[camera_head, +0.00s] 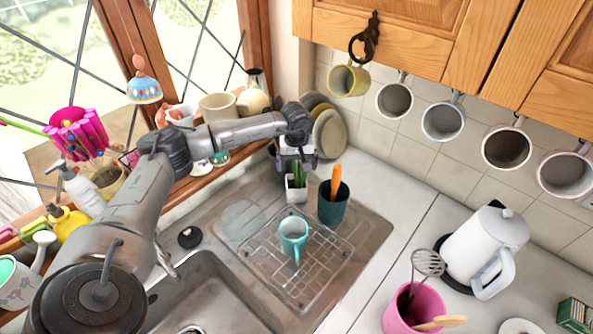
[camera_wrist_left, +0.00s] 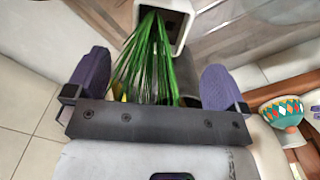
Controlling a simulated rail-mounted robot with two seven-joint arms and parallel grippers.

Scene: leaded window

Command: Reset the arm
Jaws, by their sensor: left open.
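My left arm reaches in from the left across the sink. Its left gripper (camera_head: 296,166) is at the back of the drainer, just behind a small white pot (camera_head: 296,195) with a green plant (camera_head: 298,177). In the left wrist view the purple fingers of the gripper (camera_wrist_left: 153,85) are spread wide apart. The plant's green leaves (camera_wrist_left: 152,55) show between them and the white pot (camera_wrist_left: 178,18) lies beyond. I cannot tell whether the leaves touch the gripper. The fingers do not close on anything. My right gripper is not in view.
Plates (camera_head: 328,135) lean at the back corner. Mugs (camera_head: 443,121) hang under the cupboards. A white kettle (camera_head: 487,242) and pink pot (camera_head: 418,309) stand right.

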